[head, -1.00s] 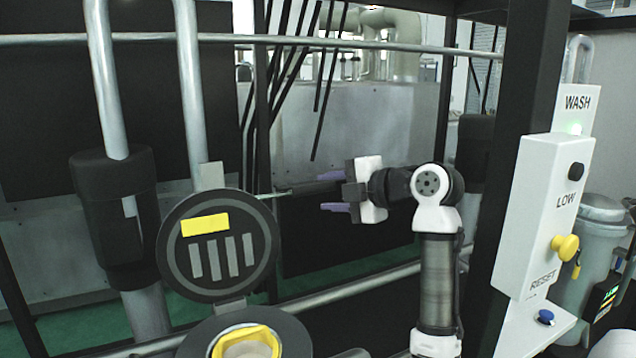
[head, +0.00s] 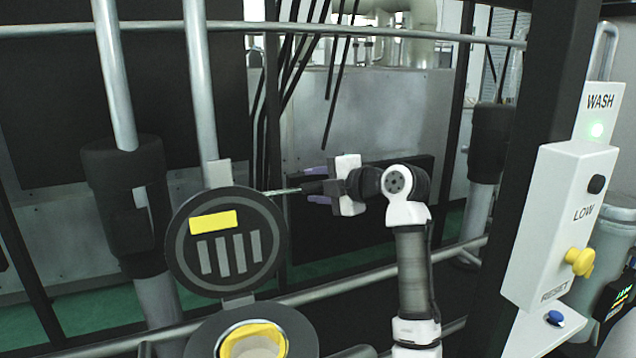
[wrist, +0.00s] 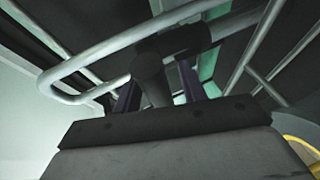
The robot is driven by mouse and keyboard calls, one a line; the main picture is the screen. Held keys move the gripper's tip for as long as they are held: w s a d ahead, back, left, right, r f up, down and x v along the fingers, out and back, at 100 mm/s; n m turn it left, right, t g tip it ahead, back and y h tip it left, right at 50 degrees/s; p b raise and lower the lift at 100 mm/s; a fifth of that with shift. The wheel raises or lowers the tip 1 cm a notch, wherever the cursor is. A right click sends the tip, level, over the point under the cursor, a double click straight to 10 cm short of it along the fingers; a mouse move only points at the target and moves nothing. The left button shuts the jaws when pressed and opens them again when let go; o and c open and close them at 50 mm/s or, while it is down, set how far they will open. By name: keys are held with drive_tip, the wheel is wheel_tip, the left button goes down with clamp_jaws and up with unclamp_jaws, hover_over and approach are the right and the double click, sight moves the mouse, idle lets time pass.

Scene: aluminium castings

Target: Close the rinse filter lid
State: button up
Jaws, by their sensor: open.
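The round black filter lid (head: 226,243) stands raised, nearly upright, with a yellow label and several grey bars on its face. Below it is the filter housing (head: 296,330), its opening uncovered with a yellow rim inside. My gripper (head: 318,186) is just right of the lid's upper edge, pointing left, its purple fingers apart. A thin metal rod (head: 281,191) and a dark piece lie between the lid edge and the fingers. In the wrist view, a silver loop (wrist: 150,35) and a dark cylinder appear ahead of and between the fingers (wrist: 158,90); contact cannot be told.
A horizontal rail (head: 370,280) runs behind my arm. Vertical pipes (head: 205,100) stand behind the lid. At right, a dark post (head: 540,120) and a white control box (head: 560,220) with a yellow RESET knob and lit green WASH lamp limit the room.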

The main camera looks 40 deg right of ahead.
clamp_jaws()
drive_tip(key=shift+s+a+f+b, duration=0.1)
drive_tip(key=shift+b, duration=0.3)
